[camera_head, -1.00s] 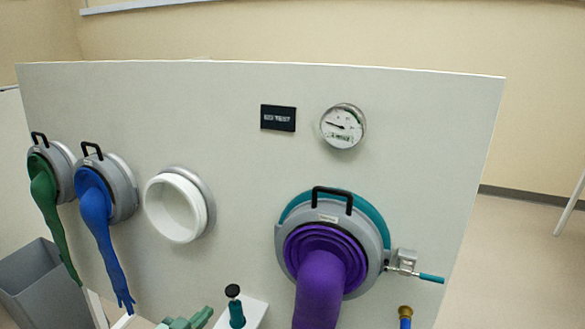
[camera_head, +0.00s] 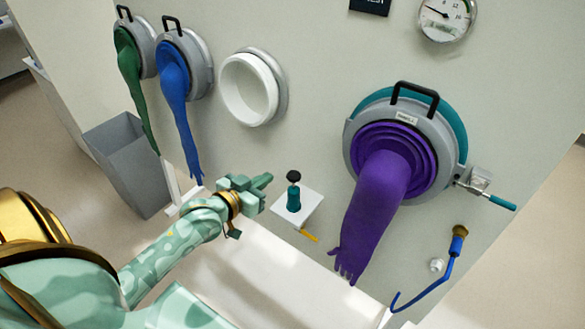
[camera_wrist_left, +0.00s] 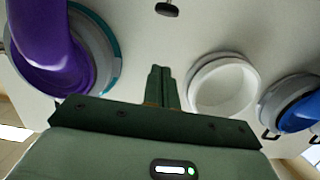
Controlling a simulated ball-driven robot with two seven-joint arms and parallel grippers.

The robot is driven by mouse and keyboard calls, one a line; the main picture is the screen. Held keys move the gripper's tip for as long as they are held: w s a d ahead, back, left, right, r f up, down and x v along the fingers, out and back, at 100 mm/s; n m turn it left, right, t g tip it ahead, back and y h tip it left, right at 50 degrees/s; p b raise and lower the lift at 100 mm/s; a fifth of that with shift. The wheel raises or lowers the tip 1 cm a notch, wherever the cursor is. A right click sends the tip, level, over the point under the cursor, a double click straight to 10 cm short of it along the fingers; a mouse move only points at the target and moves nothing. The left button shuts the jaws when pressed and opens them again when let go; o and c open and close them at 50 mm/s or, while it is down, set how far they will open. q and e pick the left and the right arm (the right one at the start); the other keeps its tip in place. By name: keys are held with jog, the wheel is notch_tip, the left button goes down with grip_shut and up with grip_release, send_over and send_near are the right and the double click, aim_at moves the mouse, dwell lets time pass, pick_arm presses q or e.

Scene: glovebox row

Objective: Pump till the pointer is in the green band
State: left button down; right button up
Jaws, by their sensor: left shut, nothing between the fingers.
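The pump (camera_head: 293,197) is a small teal cylinder with a black knob (camera_head: 293,177) on top, upright on a white shelf. The round gauge (camera_head: 446,18) is cut by the top edge of the head view. Its dark pointer points left and slightly up; the green band is too small to place it against. My left gripper (camera_head: 266,181) is shut and empty, just left of the knob in the head view, apparently apart from it. Its closed fingers (camera_wrist_left: 160,76) also show in the wrist view, with a dark knob (camera_wrist_left: 167,9) beyond them. My right gripper is not in view.
A purple glove (camera_head: 377,200) hangs from its port right of the pump. A white open port (camera_head: 249,90), blue glove (camera_head: 175,85) and green glove (camera_head: 130,70) are to the left. A blue hooked pipe (camera_head: 448,272) and teal valve handle (camera_head: 502,203) are at right.

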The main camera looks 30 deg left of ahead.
pick_arm(q)
jog(key=shift+w, duration=0.1)
jog(key=b, duration=0.1)
send_over(294, 176)
jog(key=v, duration=0.2)
notch_tip(294, 176, down, 3)
jog(key=shift+a+f+b, duration=0.15)
jog(key=shift+f+b, duration=0.1)
jog(key=shift+f, duration=0.7)
jog(key=shift+a+f+b, duration=0.1)
jog(key=shift+f+b, duration=0.15)
jog(key=shift+f, duration=0.7)
jog(key=f+b, duration=0.2)
jog(key=f, duration=0.1)
jog(key=f+b, duration=0.1)
jog(key=shift+s+f, duration=0.3)
jog(key=shift+f, duration=0.1)
